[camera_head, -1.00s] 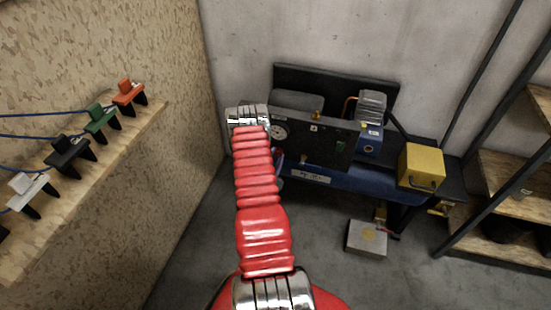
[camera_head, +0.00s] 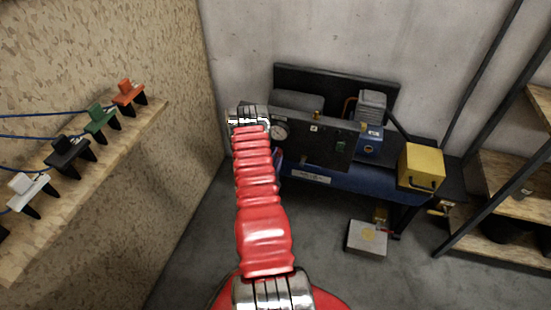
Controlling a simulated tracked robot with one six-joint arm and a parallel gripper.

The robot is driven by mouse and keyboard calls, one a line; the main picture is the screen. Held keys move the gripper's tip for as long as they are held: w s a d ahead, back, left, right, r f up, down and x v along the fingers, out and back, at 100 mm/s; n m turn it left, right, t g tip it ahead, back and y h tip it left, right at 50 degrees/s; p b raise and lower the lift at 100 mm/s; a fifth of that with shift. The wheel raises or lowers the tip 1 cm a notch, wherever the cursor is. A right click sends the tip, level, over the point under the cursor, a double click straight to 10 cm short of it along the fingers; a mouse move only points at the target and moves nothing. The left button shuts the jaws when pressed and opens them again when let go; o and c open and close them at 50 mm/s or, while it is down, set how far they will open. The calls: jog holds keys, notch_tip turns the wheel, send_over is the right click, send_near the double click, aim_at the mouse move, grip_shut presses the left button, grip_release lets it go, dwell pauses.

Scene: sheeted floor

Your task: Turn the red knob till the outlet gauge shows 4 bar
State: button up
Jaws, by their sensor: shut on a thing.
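My red arm reaches up the middle of the view to the left end of a dark compressor panel (camera_head: 325,150). The metal wrist (camera_head: 248,120) is at its tip, in front of the panel's left part. My gripper's fingers are hidden behind the wrist and sleeve, so I cannot see what they hold. The red knob is not visible.
The compressor has a blue tank (camera_head: 350,182) and blue motor (camera_head: 369,141). A yellow box (camera_head: 421,166) stands at its right. A grey block (camera_head: 367,238) lies on the floor. Shelving (camera_head: 515,170) is at right. A wooden wall with a ledge of colored clamps (camera_head: 101,122) is at left.

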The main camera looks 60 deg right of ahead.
jog(key=o, duration=0.7)
jog(key=shift+s+d, duration=0.1)
jog(key=shift+s, duration=0.2)
jog(key=o, duration=0.3)
jog(key=shift+w, duration=0.15)
jog(key=shift+o, duration=0.2)
jog(key=shift+a, duration=0.2)
jog(key=s+a, duration=0.2)
jog(key=a, duration=1.1)
jog(key=shift+a, duration=0.15)
jog(key=shift+f, duration=0.1)
